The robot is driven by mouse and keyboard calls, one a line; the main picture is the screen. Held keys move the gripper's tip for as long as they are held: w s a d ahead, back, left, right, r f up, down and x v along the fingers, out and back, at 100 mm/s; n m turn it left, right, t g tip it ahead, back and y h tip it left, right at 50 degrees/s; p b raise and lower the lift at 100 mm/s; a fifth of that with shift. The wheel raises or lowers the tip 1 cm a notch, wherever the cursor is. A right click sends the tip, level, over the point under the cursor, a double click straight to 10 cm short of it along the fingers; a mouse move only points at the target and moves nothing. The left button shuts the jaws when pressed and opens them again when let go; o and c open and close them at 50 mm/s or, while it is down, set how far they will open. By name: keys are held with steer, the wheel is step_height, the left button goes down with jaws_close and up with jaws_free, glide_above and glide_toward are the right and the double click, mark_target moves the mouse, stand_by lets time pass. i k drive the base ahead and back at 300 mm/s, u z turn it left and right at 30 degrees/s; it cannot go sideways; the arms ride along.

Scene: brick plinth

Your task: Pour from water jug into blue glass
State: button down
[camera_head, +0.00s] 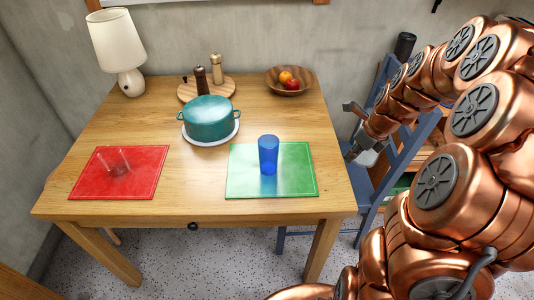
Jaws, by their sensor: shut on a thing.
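The blue glass (268,155) stands upright on the green placemat (300,180) near the table's right front. My gripper (357,133) is beyond the table's right edge, to the right of the blue glass and apart from it. It is shut on a pale, see-through vessel (368,156), which looks like the water jug. The jug is small in view and partly hidden by the gripper and arm, so its tilt and water level cannot be told.
A clear glass (119,166) stands on the red placemat (90,182). A teal pot (208,120) sits on a white plate. Behind are a lamp (118,45), a round board (187,93) with two mills, and a fruit bowl (306,88). A blue chair (400,150) stands right of the table.

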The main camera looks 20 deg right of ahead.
mark_target(268, 145)
steer(key=k, duration=1)
